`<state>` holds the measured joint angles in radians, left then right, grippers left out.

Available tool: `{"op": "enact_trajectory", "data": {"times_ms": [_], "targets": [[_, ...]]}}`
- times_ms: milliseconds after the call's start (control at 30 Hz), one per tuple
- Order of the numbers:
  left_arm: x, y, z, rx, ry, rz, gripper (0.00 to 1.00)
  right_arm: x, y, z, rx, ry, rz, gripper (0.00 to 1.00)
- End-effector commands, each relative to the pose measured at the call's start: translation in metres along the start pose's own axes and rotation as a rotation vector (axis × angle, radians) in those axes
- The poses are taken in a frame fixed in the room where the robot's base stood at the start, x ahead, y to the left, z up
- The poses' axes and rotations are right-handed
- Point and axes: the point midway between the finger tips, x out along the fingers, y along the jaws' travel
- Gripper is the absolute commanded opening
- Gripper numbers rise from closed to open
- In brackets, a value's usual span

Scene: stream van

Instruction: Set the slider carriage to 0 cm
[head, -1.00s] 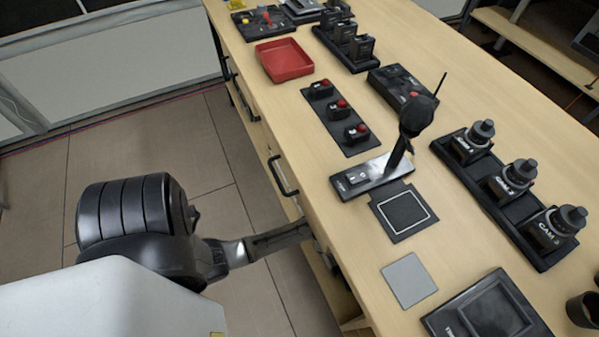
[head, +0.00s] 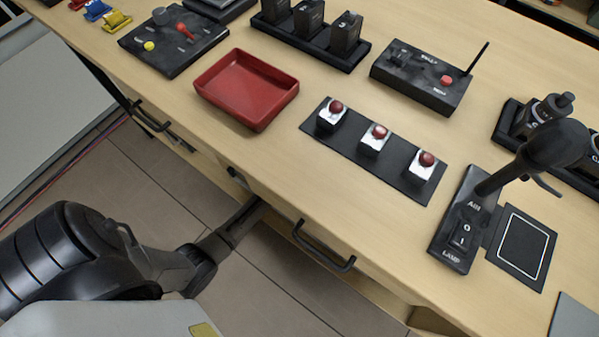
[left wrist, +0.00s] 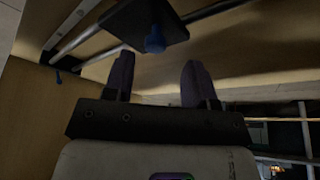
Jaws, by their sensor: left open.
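In the left wrist view, a dark block with a blue knob (left wrist: 155,38) sits on pale metal rods. It looks like the slider carriage (left wrist: 140,20), but I see no scale or marking that gives its position. My left gripper (left wrist: 159,80) is open and empty. The block is beyond the two fingertips, with the knob between them in the picture and apart from both. In the head view my left arm reaches to the bench's front edge, and its fingertips are hidden there. My right gripper is in neither view.
The wooden bench (head: 290,170) has drawer handles (head: 325,250) on its front. On top are a red tray (head: 247,88), a strip with three red buttons (head: 350,155), a black lamp (head: 465,225) and a black box with an antenna (head: 420,85). Floor is clear before the bench.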

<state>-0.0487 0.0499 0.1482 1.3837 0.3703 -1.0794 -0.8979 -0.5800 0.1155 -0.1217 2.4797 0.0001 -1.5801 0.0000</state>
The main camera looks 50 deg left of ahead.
Motion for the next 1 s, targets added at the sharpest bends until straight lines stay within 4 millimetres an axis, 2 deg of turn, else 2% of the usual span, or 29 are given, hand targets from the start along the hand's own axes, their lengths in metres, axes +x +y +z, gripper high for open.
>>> {"op": "enact_trajectory", "data": {"times_ms": [33,100,300,733,1000], "targets": [[0.012,0.001,0.001,-0.002,0.001,0.002,0.52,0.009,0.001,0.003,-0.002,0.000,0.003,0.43],[0.021,0.000,0.001,-0.001,0.000,0.002,0.52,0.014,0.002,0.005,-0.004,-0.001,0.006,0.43],[0.035,0.000,0.001,0.000,0.000,0.000,0.52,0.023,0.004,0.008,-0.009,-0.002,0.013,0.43],[0.038,0.000,0.000,0.001,0.000,0.000,0.52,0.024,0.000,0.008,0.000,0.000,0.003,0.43],[0.038,0.000,0.000,0.001,0.000,0.000,0.27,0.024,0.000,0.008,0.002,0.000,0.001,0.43]]}}
